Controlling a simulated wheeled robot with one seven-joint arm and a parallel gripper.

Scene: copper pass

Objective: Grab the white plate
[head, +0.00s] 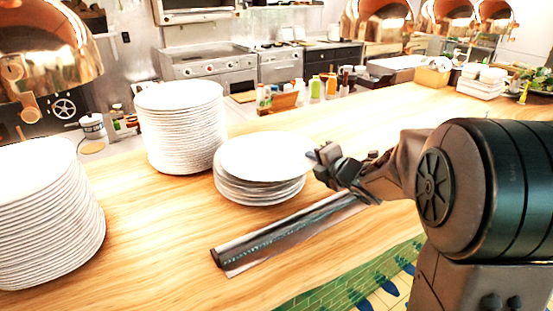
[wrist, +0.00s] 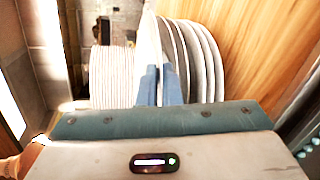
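The white plate (head: 265,155) is the top one of a short stack of plates (head: 258,197) on the wooden counter in the head view. It looks slightly apart from the plates below. My gripper (head: 318,158) is at its right rim. In the wrist view, the two bluish fingers (wrist: 160,85) are close together, one on each side of the white plate's rim (wrist: 150,45), and look shut on it. The finger contact itself is partly hidden. The lower plates (wrist: 205,60) stay to the right of the fingers in that view.
A tall plate stack (head: 183,130) stands just left of the short one, and another (head: 45,220) is at the left edge. A dark roll or strip (head: 285,232) lies in front. Bottles (head: 315,88) stand behind.

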